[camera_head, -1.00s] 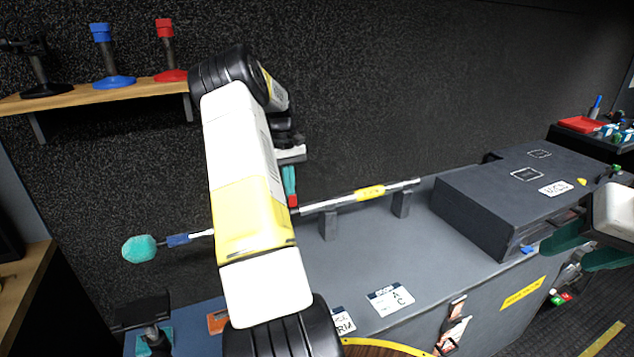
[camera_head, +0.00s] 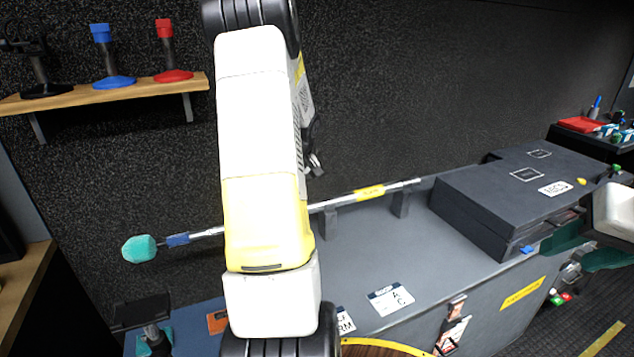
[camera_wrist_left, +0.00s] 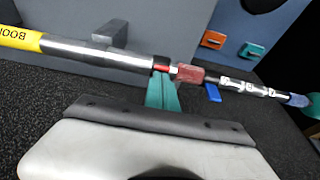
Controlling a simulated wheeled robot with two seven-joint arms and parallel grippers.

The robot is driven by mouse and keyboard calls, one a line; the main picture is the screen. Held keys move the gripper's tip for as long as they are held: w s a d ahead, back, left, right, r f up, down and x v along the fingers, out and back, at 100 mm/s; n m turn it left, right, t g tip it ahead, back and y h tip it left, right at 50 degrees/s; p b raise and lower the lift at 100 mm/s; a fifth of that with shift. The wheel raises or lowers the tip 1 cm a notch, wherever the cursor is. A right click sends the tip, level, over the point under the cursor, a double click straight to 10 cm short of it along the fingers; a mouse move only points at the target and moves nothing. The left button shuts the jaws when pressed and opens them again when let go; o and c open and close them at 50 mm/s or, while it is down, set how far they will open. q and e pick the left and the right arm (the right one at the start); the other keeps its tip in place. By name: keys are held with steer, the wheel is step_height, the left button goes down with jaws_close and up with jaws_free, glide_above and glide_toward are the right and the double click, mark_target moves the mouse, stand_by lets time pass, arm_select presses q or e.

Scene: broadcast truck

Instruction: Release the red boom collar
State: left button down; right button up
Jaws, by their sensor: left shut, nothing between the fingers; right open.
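The boom pole (camera_head: 340,201) lies across supports, with a teal windscreen (camera_head: 139,248) at its left end and a yellow label (camera_head: 370,192). My left arm hides its middle in the head view. In the left wrist view the red collar (camera_wrist_left: 188,73) sits on the pole beside a silver tube (camera_wrist_left: 110,57). My left gripper (camera_wrist_left: 162,90) is shut and empty, its teal fingertips close to the pole just beside the red collar; I cannot tell whether they touch. My right gripper (camera_head: 583,249) is open at the right edge, away from the pole.
A dark case (camera_head: 500,200) stands on the right of the grey counter (camera_head: 360,250). A shelf (camera_head: 150,90) at upper left holds blue and red stands. An orange piece (camera_head: 216,322) lies at lower left. The counter's middle holds a printed card (camera_head: 390,299).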

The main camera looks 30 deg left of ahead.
arm_select(q)
steer(key=shift+s+d+f, duration=0.45)
steer(key=shift+s+d, duration=0.15)
steer(key=shift+w+a+f, duration=0.25)
steer(key=shift+w+a, duration=0.25)
steer(key=shift+a, duration=0.1)
steer(key=v, duration=0.7)
steer(key=shift+r, duration=0.4)
steer(key=shift+s+d, duration=0.1)
steer(key=shift+d, duration=0.15)
